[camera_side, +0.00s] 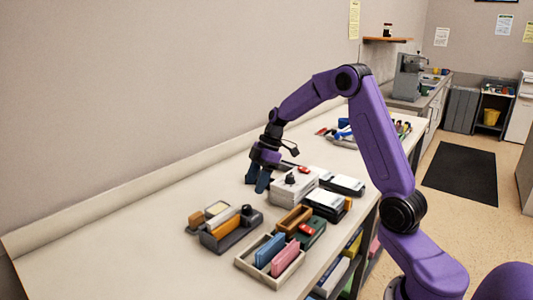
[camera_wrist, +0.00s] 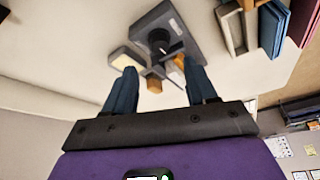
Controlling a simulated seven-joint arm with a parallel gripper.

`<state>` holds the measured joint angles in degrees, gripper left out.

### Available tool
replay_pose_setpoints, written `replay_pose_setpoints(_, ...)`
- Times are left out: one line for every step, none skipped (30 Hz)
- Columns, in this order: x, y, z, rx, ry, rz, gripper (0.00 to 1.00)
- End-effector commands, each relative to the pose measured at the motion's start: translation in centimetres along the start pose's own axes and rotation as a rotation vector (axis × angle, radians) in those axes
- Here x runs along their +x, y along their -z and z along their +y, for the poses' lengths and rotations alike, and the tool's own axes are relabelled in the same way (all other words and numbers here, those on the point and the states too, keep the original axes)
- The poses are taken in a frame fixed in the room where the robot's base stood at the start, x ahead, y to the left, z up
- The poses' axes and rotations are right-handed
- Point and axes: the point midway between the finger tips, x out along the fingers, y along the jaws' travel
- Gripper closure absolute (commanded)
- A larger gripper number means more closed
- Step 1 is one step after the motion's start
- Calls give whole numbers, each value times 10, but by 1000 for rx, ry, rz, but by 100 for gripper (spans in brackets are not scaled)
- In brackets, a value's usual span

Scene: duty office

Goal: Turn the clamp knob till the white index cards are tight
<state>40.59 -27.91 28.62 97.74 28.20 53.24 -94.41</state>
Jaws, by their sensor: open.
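A grey fixture (camera_side: 233,236) with a dark round knob (camera_side: 246,212) stands near the middle of the bench. A white piece (camera_side: 222,221), possibly the index cards, lies along it beside orange blocks; whether it is tight cannot be told. In the wrist view the fixture (camera_wrist: 202,35) and its black knob (camera_wrist: 158,40) lie beyond my fingertips. My gripper (camera_side: 256,186) is open, with nothing between its blue fingers. It is low over the bench, behind and right of the fixture and apart from it. Its spread fingers also show in the wrist view (camera_wrist: 161,72).
A white box-like stack (camera_side: 293,189) with a dark knob-like piece on top stands close right of my gripper. A pale tray (camera_side: 247,268) of blue and pink items stands in front of the fixture. More card stacks (camera_side: 345,184) lie to the right. The bench's left part is clear.

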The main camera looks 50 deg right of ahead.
Motion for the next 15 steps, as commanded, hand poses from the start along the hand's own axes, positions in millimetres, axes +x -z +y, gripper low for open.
replay_pose_setpoints(-13,0,1,-1,-6,1,44)
replay_pose_setpoints(-19,0,1,0,-7,0,44)
replay_pose_setpoints(-27,0,1,0,-5,0,44)
replay_pose_setpoints(-34,0,1,0,-6,1,44)
replay_pose_setpoints(-40,0,1,0,-6,1,44)
replay_pose_setpoints(-48,0,0,1,-5,0,44)
replay_pose_setpoints(-54,0,1,0,-6,1,44)
replay_pose_setpoints(-60,0,1,0,-5,0,44)
replay_pose_setpoints(-66,0,0,0,-4,0,44)
replay_pose_setpoints(-71,0,1,0,-4,0,44)
replay_pose_setpoints(-76,0,0,1,-4,0,44)
replay_pose_setpoints(-82,0,1,2,-4,0,44)
replay_pose_setpoints(-85,0,0,2,-2,1,44)
replay_pose_setpoints(-88,0,1,2,-3,1,44)
replay_pose_setpoints(-92,0,0,1,-2,1,44)
